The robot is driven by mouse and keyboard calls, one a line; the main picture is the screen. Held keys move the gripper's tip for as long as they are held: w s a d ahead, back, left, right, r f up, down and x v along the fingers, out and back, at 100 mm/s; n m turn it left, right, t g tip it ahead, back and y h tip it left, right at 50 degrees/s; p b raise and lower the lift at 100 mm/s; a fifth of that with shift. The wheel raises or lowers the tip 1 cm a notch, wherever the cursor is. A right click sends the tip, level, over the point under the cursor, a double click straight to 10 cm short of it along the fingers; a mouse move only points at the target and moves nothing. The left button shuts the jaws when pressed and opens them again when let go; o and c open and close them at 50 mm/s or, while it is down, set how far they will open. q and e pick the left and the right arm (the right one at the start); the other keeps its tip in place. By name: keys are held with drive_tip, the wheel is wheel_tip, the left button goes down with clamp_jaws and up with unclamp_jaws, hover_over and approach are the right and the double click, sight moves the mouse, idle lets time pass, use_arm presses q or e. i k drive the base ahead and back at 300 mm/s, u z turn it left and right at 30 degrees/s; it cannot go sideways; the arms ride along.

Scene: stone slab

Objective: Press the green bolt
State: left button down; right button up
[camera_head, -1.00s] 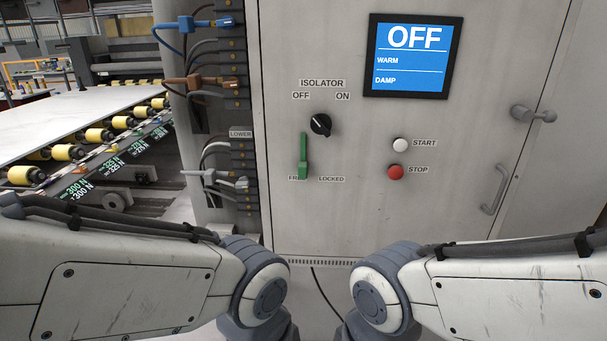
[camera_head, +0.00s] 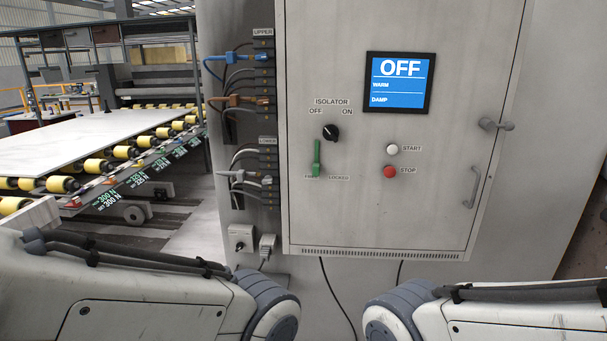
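The green bolt (camera_head: 317,158) stands upright on the grey cabinet door, below the black isolator knob (camera_head: 330,133). A partly covered label, which seems to begin with "FR", is at its lower end, and a "LOCKED" label is to the right. The knob's white mark points up and left, toward "OFF". My left and right arm links fill the lower corners, well below and apart from the bolt. Neither gripper shows in the view.
The screen (camera_head: 400,82) reads OFF, WARM, DAMP. A white start button (camera_head: 392,149) and red stop button (camera_head: 390,172) sit right of the bolt. A door handle (camera_head: 473,187) sticks out farther right. Cables plug into a terminal strip (camera_head: 266,90) at left. A roller conveyor (camera_head: 125,152) stands far left.

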sight(316, 165)
drive_tip(key=u, duration=0.4)
drive_tip(key=i, duration=1.1)
drive_tip(key=z, duration=0.4)
